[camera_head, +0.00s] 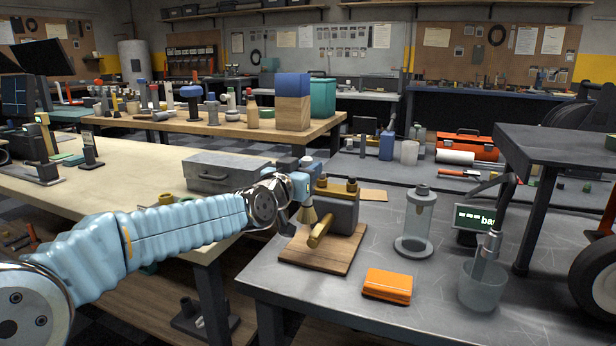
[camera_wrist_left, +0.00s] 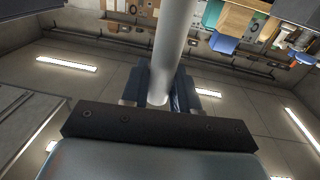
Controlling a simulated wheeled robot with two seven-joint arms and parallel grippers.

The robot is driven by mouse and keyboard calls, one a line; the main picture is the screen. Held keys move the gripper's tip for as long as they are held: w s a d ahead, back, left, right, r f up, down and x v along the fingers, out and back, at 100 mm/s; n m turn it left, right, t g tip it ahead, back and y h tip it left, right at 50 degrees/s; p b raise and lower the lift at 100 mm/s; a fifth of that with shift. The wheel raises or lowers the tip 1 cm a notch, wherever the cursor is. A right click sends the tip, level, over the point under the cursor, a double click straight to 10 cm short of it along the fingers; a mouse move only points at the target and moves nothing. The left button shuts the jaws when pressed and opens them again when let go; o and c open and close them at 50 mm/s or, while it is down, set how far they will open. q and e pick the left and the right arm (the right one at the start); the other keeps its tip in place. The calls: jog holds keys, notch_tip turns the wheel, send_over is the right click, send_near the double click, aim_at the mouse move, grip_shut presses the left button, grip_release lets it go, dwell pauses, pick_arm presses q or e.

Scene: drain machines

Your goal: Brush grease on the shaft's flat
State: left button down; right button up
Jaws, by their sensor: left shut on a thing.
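My left gripper (camera_head: 302,182) is shut on a brush, whose tan, flared bristles (camera_head: 307,213) point down. In the left wrist view the pale round brush handle (camera_wrist_left: 174,45) stands between the dark fingers (camera_wrist_left: 160,98). The brass-coloured shaft (camera_head: 320,232) sticks out of a grey block (camera_head: 341,208) on a wooden board (camera_head: 330,257). The bristles are right by the shaft in the head view; I cannot tell if they touch it. The shaft's flat and any grease on it are too small to make out. My right gripper is out of view.
An orange box (camera_head: 387,286) lies right of the board. A clear cylinder (camera_head: 418,222) stands behind it. A clear cup (camera_head: 482,288) holds a metal tool, beside a small display (camera_head: 474,217). A grey metal case (camera_head: 227,172) sits on the bench behind my arm.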

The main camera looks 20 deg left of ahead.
aim_at(307, 158)
pick_arm(q)
jog(key=shift+r+p, duration=1.3)
jog(key=shift+r, duration=1.25)
